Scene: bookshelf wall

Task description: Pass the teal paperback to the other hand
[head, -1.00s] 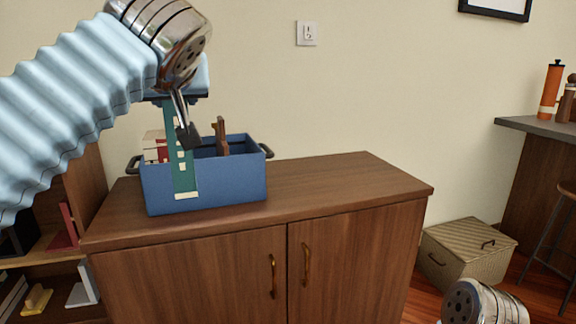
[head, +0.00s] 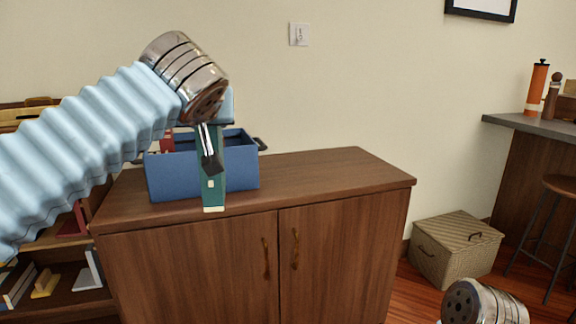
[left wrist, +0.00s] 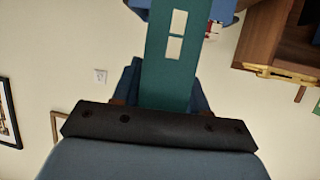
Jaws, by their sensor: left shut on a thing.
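The teal paperback (head: 213,188) hangs upright, spine-like and narrow in the head view, in front of the blue bin (head: 170,180). My left gripper (head: 211,163) is shut on it, with the dark fingertip against its face. In the left wrist view the teal paperback (left wrist: 168,70) extends away from the dark gripper edge (left wrist: 150,127), with pale patches on its cover. Of my right arm only the metal wrist shows at the bottom right of the head view; its fingers are out of sight.
The blue bin stands on a brown cabinet (head: 310,185) whose right top is clear. A woven box (head: 455,248) sits on the floor at right. A counter (head: 530,125) and stool (head: 558,190) are farther right. Low shelves with books (head: 45,283) are at lower left.

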